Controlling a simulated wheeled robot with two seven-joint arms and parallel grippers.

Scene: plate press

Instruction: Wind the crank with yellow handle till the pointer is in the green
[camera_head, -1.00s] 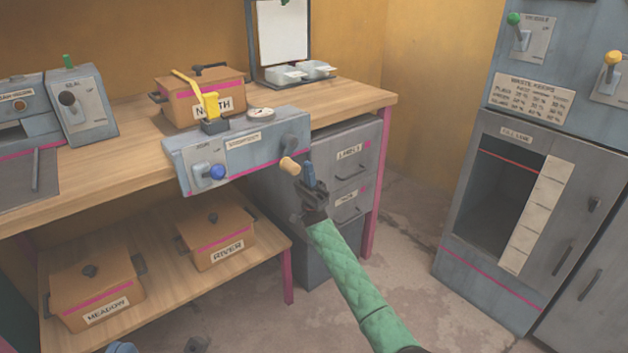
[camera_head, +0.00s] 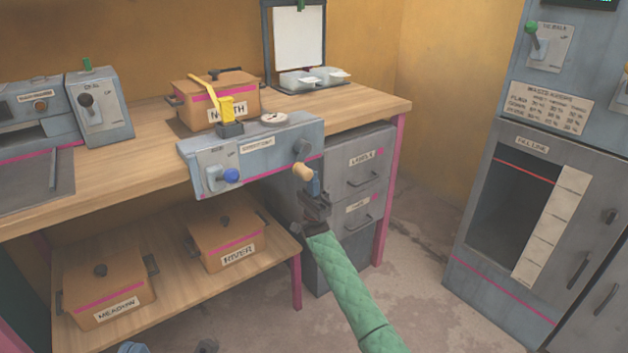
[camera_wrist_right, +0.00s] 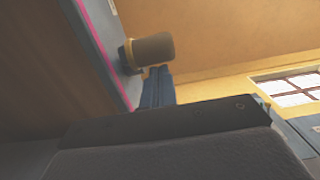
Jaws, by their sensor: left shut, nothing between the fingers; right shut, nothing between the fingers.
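A grey-blue press box (camera_head: 255,150) sits at the front edge of the wooden bench. A crank with a pale yellow handle (camera_head: 303,172) sticks out from its front right; the handle also shows in the right wrist view (camera_wrist_right: 153,49). A round dial (camera_head: 274,118) lies on top of the box; its pointer and any green zone are too small to read. My right gripper (camera_head: 314,184), on the green-sleeved arm, is shut and empty, just right of and below the handle. Its blue fingers (camera_wrist_right: 157,86) are close beside the handle; I cannot tell whether they touch. My left gripper is not visible.
A blue knob (camera_head: 231,175) and a yellow lever (camera_head: 226,107) are on the press box. A pot labelled NORTH (camera_head: 190,100) stands behind it. Drawers (camera_head: 362,180) lie behind my right gripper. A grey cabinet (camera_head: 480,275) stands at right, with clear floor between.

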